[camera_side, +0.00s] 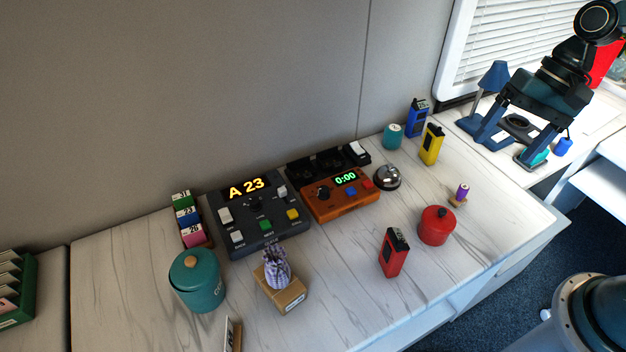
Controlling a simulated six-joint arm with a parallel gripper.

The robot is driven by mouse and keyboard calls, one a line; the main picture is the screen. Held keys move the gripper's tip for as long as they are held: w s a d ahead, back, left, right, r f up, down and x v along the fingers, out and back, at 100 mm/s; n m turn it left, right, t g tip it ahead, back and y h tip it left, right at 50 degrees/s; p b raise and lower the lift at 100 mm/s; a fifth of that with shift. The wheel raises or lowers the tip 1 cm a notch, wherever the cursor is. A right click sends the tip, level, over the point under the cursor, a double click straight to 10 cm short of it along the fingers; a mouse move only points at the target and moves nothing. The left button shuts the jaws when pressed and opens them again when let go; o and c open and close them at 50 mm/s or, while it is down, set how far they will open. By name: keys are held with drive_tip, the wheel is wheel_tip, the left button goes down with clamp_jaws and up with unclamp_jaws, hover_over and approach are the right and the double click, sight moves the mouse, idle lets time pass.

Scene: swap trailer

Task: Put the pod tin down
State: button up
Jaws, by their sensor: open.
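No label marks any one thing as the pod tin, so I cannot tell which it is. A red round lidded tin (437,226) stands upright at the right of the worktop. A larger teal lidded tin (198,282) stands at the front left, and a small teal round container (392,136) at the back. My gripper (508,146) is at the upper right, pointing down with its fingers apart, well away from the red tin. A dark round thing (517,125) shows between the fingers; I cannot tell whether they touch it.
A dark console (259,217) and an orange timer (340,195) fill the middle. A bell (387,177), red radio (394,252), yellow radio (431,144) and blue radio (417,118) stand nearby. A blue lamp (494,77) is beside my gripper.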

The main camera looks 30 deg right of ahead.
drive_tip(key=s+a+r+n+t+h, duration=0.1)
drive_tip(key=s+r+n+t+h, duration=0.2)
drive_tip(key=s+r+n, duration=0.3)
drive_tip(key=shift+s+a+r+n+t+h, duration=0.4)
drive_tip(key=shift+s+r+t, duration=0.5)
drive_tip(key=shift+s+r, duration=1.3)
drive_tip(key=shift+s+f, duration=0.5)
drive_tip(key=shift+f, duration=0.05)
